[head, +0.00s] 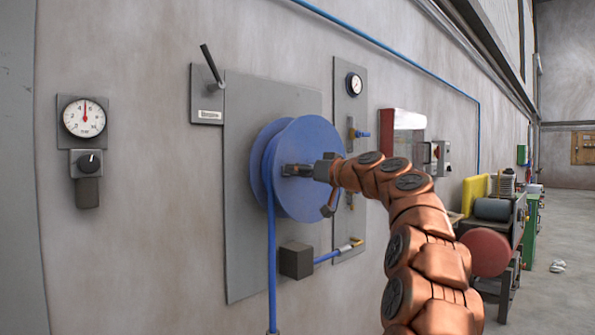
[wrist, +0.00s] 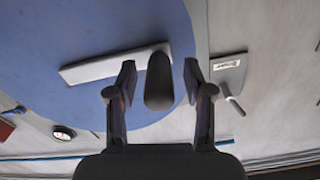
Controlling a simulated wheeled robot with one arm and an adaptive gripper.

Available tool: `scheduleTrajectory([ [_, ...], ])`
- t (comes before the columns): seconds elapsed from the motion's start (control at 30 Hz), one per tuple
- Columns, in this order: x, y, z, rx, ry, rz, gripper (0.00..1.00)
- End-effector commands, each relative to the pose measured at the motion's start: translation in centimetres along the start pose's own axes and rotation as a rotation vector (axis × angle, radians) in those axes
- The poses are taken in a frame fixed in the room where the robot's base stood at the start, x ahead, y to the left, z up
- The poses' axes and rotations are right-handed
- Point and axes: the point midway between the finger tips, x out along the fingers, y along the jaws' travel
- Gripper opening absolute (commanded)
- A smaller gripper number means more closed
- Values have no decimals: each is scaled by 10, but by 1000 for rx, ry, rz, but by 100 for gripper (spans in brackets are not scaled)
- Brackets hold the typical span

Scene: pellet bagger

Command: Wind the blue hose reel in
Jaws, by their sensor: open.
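The blue hose reel (head: 308,150) is mounted on a grey wall plate, with blue hose (head: 271,260) hanging from its left side. It fills the upper left of the wrist view (wrist: 60,50). A pale crank arm (wrist: 115,63) lies across the reel's face, with a dark rounded handle (wrist: 158,85) at its end. My gripper (wrist: 158,72) is open, with one finger on each side of the handle and visible gaps to it. In the head view my gripper (head: 323,170) is in front of the reel's middle and partly hides the crank.
A lever on a labelled plate (head: 207,105) is up and left of the reel. A gauge panel (head: 350,120) with small valves stands close on the right. A dark block (head: 297,261) with a hose fitting is below. Machines (head: 490,225) stand farther right.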

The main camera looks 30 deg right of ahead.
Motion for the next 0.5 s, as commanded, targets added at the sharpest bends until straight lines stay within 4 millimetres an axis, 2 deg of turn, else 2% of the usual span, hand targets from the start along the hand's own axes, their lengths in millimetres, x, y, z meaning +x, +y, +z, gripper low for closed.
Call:
scheduleTrajectory([
  [0.2, 11, 2, 1, 2, -2, 1, 52],
  [0.5, 12, 1, 1, 2, -1, 0, 52],
])
